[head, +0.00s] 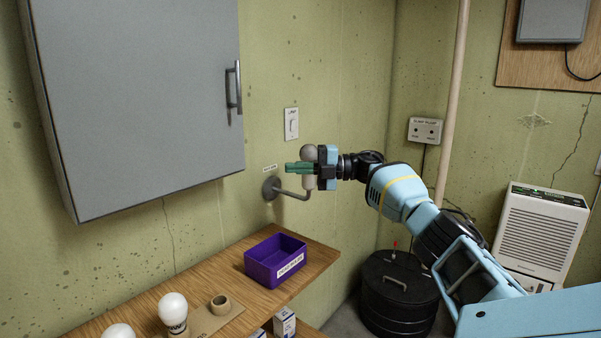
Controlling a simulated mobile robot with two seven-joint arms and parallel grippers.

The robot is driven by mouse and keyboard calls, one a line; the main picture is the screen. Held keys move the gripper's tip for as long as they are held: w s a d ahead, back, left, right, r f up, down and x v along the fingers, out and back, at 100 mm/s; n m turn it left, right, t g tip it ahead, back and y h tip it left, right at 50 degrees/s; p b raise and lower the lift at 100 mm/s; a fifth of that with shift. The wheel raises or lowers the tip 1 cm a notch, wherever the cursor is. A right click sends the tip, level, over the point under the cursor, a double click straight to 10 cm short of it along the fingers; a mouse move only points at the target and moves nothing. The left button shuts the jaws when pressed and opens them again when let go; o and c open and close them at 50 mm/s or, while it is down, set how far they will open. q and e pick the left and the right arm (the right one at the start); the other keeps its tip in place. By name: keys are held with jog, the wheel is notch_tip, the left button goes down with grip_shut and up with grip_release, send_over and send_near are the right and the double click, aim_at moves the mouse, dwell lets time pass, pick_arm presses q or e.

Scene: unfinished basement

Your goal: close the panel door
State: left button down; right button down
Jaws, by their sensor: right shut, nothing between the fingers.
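The grey panel door (140,95) fills the upper left, on the wall. It has a dark vertical bar handle (233,88) near its right edge. The door looks flat against its box, with no gap visible along its right edge. My right gripper (297,168) is to the right of the door and below its handle, apart from both. Its green fingers are shut, empty and point left. My left gripper is out of view.
A wooden shelf (225,290) below the door holds a purple bin (262,270), white bulbs (173,308) and a small brown ring (220,304). A light switch (291,124) is right of the handle. A black drum (400,300) and white dehumidifier (540,235) stand right.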

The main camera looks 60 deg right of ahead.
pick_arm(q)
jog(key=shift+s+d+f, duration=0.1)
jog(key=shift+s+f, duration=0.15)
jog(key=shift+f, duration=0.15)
pick_arm(e)
jog(key=shift+s+d, duration=0.2)
jog(key=shift+d, duration=0.3)
jog(key=shift+s+d, duration=0.15)
jog(key=shift+d, duration=0.3)
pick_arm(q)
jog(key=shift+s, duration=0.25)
